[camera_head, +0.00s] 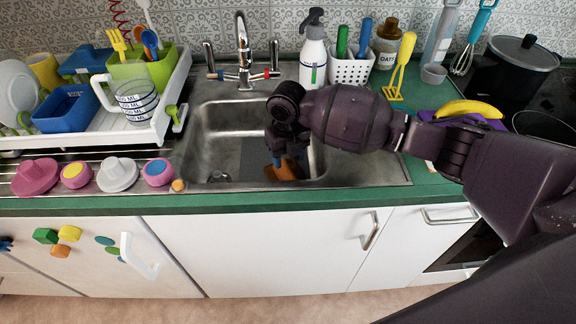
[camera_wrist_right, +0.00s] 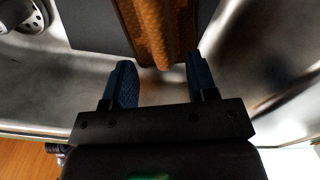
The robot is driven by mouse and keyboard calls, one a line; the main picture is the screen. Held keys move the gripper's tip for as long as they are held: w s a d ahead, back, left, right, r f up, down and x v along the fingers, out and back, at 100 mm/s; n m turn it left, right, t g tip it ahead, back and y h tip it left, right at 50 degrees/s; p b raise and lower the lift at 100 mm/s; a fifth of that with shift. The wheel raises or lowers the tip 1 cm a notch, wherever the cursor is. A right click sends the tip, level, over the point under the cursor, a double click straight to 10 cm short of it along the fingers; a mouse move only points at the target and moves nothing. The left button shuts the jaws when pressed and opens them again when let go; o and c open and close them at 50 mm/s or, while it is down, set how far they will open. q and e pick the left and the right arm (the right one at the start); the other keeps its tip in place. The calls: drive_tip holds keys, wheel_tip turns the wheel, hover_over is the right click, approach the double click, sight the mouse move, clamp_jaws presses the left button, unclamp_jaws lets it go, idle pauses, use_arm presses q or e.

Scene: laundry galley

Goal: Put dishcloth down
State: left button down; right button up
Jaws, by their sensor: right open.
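The dishcloth (camera_head: 284,172) is orange-brown and lies crumpled low in the steel sink (camera_head: 215,125). My right gripper (camera_head: 288,159) reaches down into the sink just above the cloth and partly hides it. In the right wrist view the cloth (camera_wrist_right: 150,28) hangs or lies in folds just beyond the two blue fingertips (camera_wrist_right: 159,66). The fingers are spread apart, with no visible grip on the cloth. A grey patch of the sink bottom lies beside the cloth. I do not see my left gripper.
The faucet (camera_head: 243,55) stands behind the sink. A white drying rack (camera_head: 130,132) with dishes fills the left counter. A soap bottle (camera_head: 313,60), utensil basket (camera_head: 350,68) and banana (camera_head: 468,110) stand or lie to the right.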

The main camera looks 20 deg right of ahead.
sight(287, 169)
wheel_tip(287, 169, up, 5)
drive_tip(key=shift+f, duration=0.15)
use_arm(q)
drive_tip(key=shift+s+r, duration=0.1)
drive_tip(key=shift+s, duration=0.3)
use_arm(e)
drive_tip(key=shift+r, duration=0.75)
use_arm(q)
drive_tip(key=shift+w+r+p, duration=0.1)
drive_tip(key=shift+p, duration=0.2)
